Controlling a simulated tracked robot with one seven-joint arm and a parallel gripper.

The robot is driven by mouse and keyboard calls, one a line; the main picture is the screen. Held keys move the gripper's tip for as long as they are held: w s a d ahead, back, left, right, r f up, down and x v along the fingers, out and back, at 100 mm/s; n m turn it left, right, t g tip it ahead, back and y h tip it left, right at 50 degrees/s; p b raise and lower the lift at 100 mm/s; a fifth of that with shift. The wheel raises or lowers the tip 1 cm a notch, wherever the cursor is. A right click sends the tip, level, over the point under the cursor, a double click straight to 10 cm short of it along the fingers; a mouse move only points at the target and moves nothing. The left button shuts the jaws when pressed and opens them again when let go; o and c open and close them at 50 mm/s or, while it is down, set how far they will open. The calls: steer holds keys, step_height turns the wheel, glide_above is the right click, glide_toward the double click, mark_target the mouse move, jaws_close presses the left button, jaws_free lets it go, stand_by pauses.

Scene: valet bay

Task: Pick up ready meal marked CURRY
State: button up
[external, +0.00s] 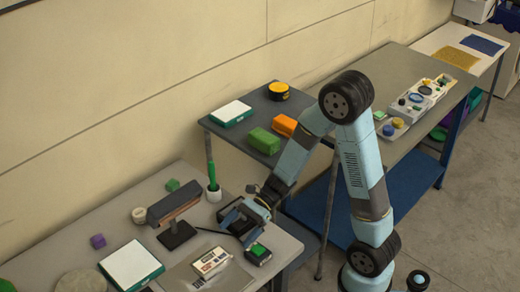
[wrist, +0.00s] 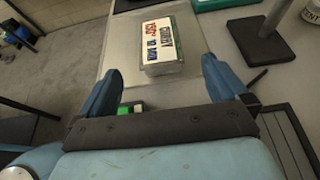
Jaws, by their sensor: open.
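The ready meal marked CURRY (wrist: 159,42) is a flat grey box with a white label, lying on a pale mat (wrist: 188,87) on the grey table. It also shows in the external view (external: 211,262) near the table's front edge. My gripper (wrist: 167,70) is open, its two blue fingers spread with nothing between them. In the wrist view the meal lies just beyond the fingertips, apart from them. In the external view my gripper (external: 238,222) hangs over the table behind and to the right of the meal.
A black and green box (external: 258,254) stands right of the meal. A dark stand (external: 176,234), a green and white tray (external: 131,265) and a pot with a green tool (external: 213,185) are nearby. A second table (external: 240,141) bears coloured blocks.

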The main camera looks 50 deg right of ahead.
mark_target(216, 256)
steer(key=x, duration=1)
steer(key=shift+d+f, duration=0.1)
steer(key=shift+f, duration=0.3)
steer(key=shift+a+f, duration=0.2)
steer(key=shift+a, duration=0.45)
steer(key=c, duration=1.1)
steer(key=shift+r, duration=0.1)
steer(key=shift+c, duration=0.2)
